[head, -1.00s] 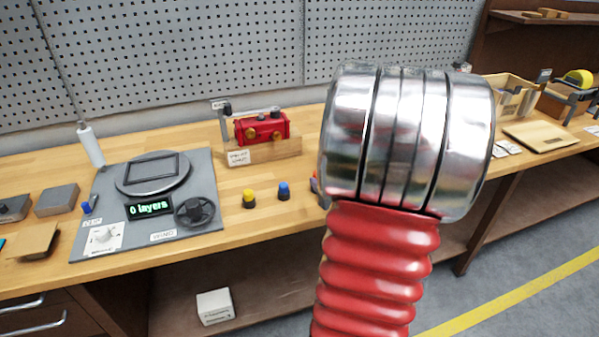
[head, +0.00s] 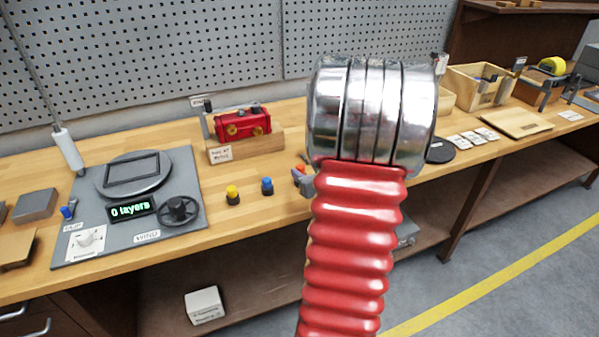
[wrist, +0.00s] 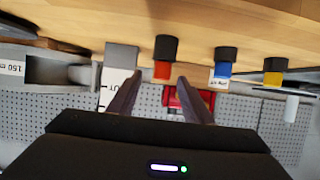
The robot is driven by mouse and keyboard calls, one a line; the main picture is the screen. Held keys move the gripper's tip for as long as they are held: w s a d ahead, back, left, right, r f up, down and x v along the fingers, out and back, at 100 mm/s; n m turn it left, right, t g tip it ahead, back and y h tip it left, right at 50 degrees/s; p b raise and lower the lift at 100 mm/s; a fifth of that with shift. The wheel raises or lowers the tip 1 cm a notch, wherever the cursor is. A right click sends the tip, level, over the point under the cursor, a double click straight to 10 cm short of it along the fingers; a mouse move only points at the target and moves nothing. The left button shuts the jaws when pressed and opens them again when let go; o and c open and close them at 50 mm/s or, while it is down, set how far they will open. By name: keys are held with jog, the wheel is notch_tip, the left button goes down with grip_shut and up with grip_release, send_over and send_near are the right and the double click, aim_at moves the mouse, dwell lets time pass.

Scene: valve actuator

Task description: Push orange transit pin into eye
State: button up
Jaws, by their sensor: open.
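The orange pin (wrist: 163,69) with a dark knob shows in the wrist view, which looks upside down. In the head view, a small orange tip (head: 300,167) shows at the left edge of my arm, which hides the rest there. My gripper (wrist: 159,76) is open and empty, its two dark fingers apart and pointing towards the orange pin. I cannot tell the gap between them in depth. The red valve actuator (head: 243,123) sits on a wooden stand (head: 262,146) at the back. I cannot make out the eye.
Yellow (head: 233,195) and blue (head: 267,186) knobbed pieces stand on the bench left of the arm. A grey block (wrist: 121,57) is beside the orange pin. A winding plate (head: 190,230) lies left. Wooden trays (head: 478,86) stand right.

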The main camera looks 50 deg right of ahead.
aim_at(303, 169)
jog(key=shift+x, duration=1.9)
jog(key=shift+w, duration=0.1)
jog(key=shift+a+x, duration=0.1)
jog(key=shift+x, duration=1.2)
jog(key=shift+a+x, duration=0.15)
jog(key=shift+x, duration=1.1)
jog(key=shift+f, duration=0.15)
grip_shut()
notch_tip(303, 169, up, 10)
